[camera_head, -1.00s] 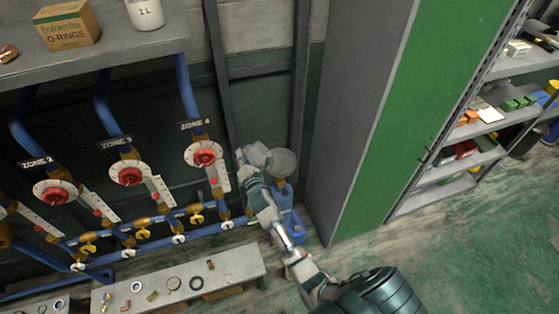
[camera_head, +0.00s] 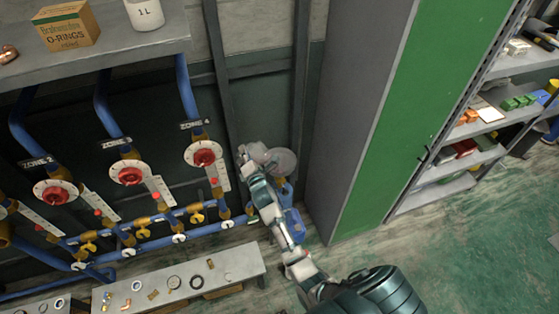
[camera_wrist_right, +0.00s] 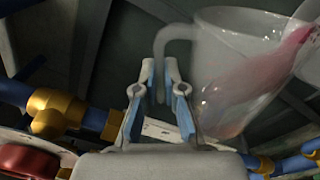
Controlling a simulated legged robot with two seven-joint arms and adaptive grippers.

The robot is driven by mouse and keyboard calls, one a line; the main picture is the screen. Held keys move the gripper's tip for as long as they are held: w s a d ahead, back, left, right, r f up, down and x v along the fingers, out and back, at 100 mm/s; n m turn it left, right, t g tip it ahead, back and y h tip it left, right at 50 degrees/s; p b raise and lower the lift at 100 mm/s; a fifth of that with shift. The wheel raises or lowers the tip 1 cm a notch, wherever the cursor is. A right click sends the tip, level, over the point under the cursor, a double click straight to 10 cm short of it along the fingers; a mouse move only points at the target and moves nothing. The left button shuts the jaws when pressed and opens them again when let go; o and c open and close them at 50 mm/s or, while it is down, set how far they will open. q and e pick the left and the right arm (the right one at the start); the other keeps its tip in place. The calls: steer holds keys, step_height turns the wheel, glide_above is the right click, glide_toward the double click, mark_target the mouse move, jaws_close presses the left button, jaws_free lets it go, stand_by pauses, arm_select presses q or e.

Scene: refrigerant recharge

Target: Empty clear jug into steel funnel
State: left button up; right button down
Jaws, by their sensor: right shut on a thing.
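My right gripper (camera_wrist_right: 159,78) is shut on the handle of the clear jug (camera_wrist_right: 232,85), which fills the right of the right wrist view. The jug is translucent, with reddish-pink liquid lying along its right side up toward the rim. It looks tilted. In the head view the jug (camera_head: 258,152) is a small pale shape at my right gripper (camera_head: 247,160), close beside the round grey steel funnel (camera_head: 283,161). The funnel sits above a blue container (camera_head: 293,224), partly hidden by my arm. Whether liquid is entering the funnel cannot be seen. My left gripper is not in view.
Blue pipes with red zone valves (camera_head: 130,175) line the wall at left. A low bench (camera_head: 235,264) with small fittings stands below them. A tall grey-green cabinet (camera_head: 392,120) stands close to the right of the funnel. Open floor (camera_head: 460,255) lies at lower right.

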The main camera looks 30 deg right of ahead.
mark_target(257, 146)
steer(key=shift+d+r+m, duration=0.1)
steer(key=shift+d+m, duration=0.1)
steer(key=shift+m, duration=0.1)
stand_by(0.5)
steer(key=shift+s+d+r+m+p, duration=0.15)
steer(key=shift+d+r+m+p, duration=0.15)
steer(key=shift+d+r+m, duration=0.45)
stand_by(0.5)
steer(key=shift+s+d+f+m, duration=0.1)
steer(key=shift+d+m, duration=0.15)
steer(key=shift+d, duration=0.4)
steer(key=shift+s+d+m+b, duration=0.1)
steer(key=shift+d+m+b, duration=0.2)
steer(key=shift+m, duration=0.1)
steer(key=shift+s+d+f+m, duration=0.1)
steer(key=shift+d+m, duration=0.2)
steer(key=shift+d, duration=0.2)
steer(key=shift+d, duration=0.2)
steer(key=shift+s+d+r+m+p, duration=0.15)
steer(key=shift+d+r+m+p, duration=0.2)
steer(key=shift+d+m+p, duration=0.25)
steer(key=shift+s+d+r+m+p, duration=0.1)
steer(key=shift+d+r+m+p, duration=0.25)
steer(key=shift+d+m+p, duration=0.2)
